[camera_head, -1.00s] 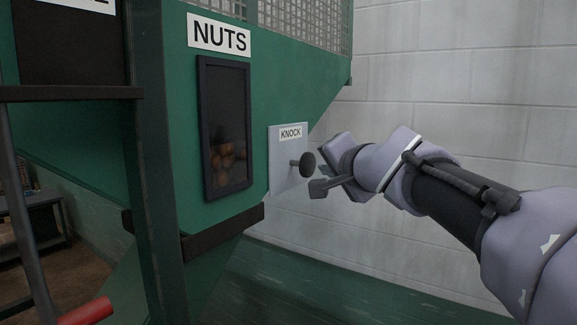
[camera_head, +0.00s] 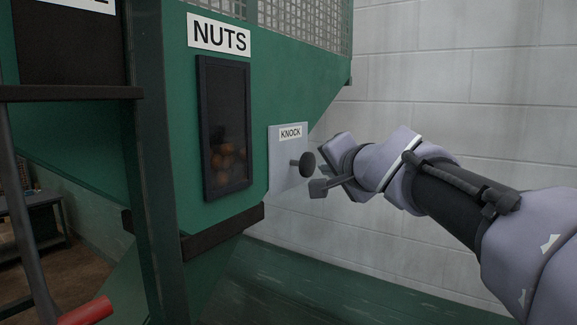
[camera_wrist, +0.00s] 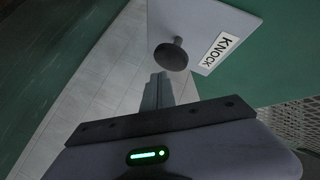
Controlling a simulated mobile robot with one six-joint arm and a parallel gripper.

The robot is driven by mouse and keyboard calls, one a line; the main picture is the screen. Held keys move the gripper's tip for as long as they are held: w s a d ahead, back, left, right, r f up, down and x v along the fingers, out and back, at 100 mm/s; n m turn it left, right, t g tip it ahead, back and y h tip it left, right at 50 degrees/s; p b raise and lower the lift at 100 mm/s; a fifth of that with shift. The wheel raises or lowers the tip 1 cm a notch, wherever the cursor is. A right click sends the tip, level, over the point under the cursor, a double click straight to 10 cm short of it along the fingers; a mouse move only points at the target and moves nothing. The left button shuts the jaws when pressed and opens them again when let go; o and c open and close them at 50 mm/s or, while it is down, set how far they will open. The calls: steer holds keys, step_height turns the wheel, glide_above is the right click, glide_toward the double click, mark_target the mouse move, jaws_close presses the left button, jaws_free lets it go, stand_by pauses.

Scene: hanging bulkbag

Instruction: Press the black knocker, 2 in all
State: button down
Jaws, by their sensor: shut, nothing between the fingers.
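The black knocker (camera_head: 307,164) is a round dark knob on a short stem. It sticks out of a pale plate labelled KNOCK (camera_head: 288,160) on the green hopper. My gripper (camera_head: 318,187) is just right of and slightly below the knocker in the head view, with its fingers pointing left. In the wrist view the knocker (camera_wrist: 171,54) lies just beyond my shut fingertips (camera_wrist: 160,78), and a small gap shows between them. The fingers are shut and hold nothing.
The green hopper (camera_head: 290,80) carries a NUTS sign (camera_head: 219,35) and a dark-framed window (camera_head: 226,125) with brown nuts low inside. A green post (camera_head: 155,160) stands left of the window. A pale block wall (camera_head: 450,90) is behind my arm.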

mark_target(312, 165)
steer(key=shift+a, duration=0.1)
stand_by(0.3)
steer(key=shift+w+a, duration=0.25)
steer(key=shift+w, duration=0.05)
steer(key=shift+w+a+p, duration=0.65)
steer(key=shift+a+p, duration=0.3)
steer(key=shift+p, duration=0.25)
stand_by(1.2)
steer(key=s+d+b, duration=0.1)
steer(key=d+b, duration=0.1)
steer(key=b, duration=0.1)
steer(key=shift+s+d, duration=0.2)
steer(key=shift+s, duration=0.2)
steer(key=shift+d, duration=0.1)
